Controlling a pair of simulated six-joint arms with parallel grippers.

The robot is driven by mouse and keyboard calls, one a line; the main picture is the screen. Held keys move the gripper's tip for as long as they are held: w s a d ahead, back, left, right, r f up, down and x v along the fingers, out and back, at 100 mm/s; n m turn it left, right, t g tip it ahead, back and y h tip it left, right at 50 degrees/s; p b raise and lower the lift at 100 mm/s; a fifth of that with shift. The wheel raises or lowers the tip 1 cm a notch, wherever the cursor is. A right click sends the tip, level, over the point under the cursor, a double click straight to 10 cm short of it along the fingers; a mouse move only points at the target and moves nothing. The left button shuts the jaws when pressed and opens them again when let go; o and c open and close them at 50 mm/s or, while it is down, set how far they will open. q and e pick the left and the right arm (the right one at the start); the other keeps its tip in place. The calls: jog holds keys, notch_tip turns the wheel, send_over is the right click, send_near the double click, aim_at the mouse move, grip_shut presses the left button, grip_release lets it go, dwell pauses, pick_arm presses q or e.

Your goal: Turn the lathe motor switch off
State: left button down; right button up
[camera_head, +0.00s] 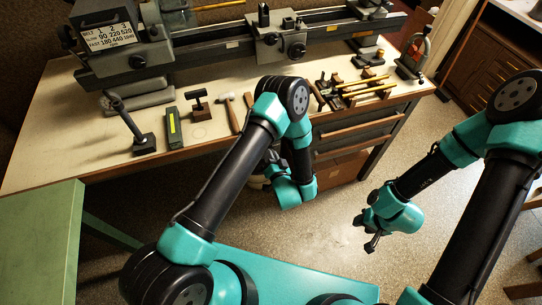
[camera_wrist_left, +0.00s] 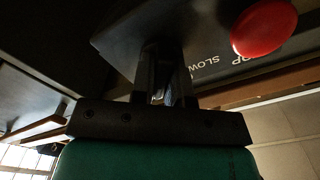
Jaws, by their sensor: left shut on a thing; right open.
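The lathe (camera_head: 270,35) stands along the back of the bench. In the left wrist view a round red button (camera_wrist_left: 264,27) sits beside a panel lettered "OP" and "SLOW" (camera_wrist_left: 222,62). My left gripper (camera_wrist_left: 163,62) is shut on a dark part just left of the red button; its outline is mostly lost in shadow, and I cannot tell the switch's position. In the head view my left gripper (camera_head: 270,162) is at the bench's front, largely hidden by its own arm, and the switch is not visible there. My right gripper (camera_head: 371,236) is open and empty above the floor.
A green table (camera_head: 45,240) is at the left. Floor by my right gripper is clear.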

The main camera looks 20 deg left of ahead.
pick_arm(q)
jog(key=shift+n, duration=0.4)
jog(key=n, duration=0.3)
jog(key=shift+s, duration=0.1)
jog(key=shift+a+n, duration=0.15)
jog(key=shift+n, duration=1.85)
jog(key=c, duration=1.1)
grip_release()
jog(key=shift+r, duration=0.1)
jog(key=v, duration=1.7)
jog(key=shift+s, duration=0.25)
